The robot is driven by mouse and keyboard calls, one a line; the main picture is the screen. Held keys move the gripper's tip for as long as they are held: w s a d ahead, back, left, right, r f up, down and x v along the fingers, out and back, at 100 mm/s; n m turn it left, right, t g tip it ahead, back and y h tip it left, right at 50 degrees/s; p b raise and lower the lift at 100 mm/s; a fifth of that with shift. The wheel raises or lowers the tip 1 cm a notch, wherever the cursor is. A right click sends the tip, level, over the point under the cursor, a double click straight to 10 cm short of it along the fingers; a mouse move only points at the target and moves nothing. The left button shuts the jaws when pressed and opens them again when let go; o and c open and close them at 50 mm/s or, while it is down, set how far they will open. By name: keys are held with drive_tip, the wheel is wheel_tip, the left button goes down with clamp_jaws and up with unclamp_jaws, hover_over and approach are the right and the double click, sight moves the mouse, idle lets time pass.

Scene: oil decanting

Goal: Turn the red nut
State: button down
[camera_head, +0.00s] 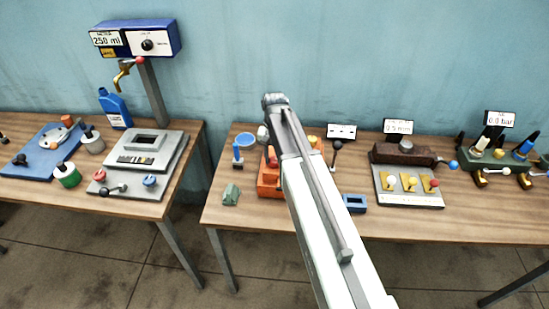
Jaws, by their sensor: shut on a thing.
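My arm reaches in from the bottom right, its dark far end in front of the blue wall. It covers much of an orange-red fixture (268,187) on the right-hand table. A small red part (271,156) shows on top of this fixture, at the arm's left edge. I cannot tell whether this is the red nut, or how it is turned. My gripper cannot be made out and seems hidden behind the arm, so its contact with the nut does not show.
Left of the fixture are a blue-handled part (238,155) and a green block (231,194). On the right are a blue frame (355,203), a dark lever (336,150) and a panel with colored knobs (411,200). The left table (195,140) stands apart across a gap.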

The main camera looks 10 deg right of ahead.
sight(274, 159)
drive_tip(key=m, duration=0.4)
drive_tip(key=shift+m, duration=1.9)
drive_tip(key=c, duration=0.9)
unclamp_jaws()
wheel_tip(274, 159, up, 8)
drive_tip(key=p, duration=0.8)
drive_tip(key=shift+f, duration=0.1)
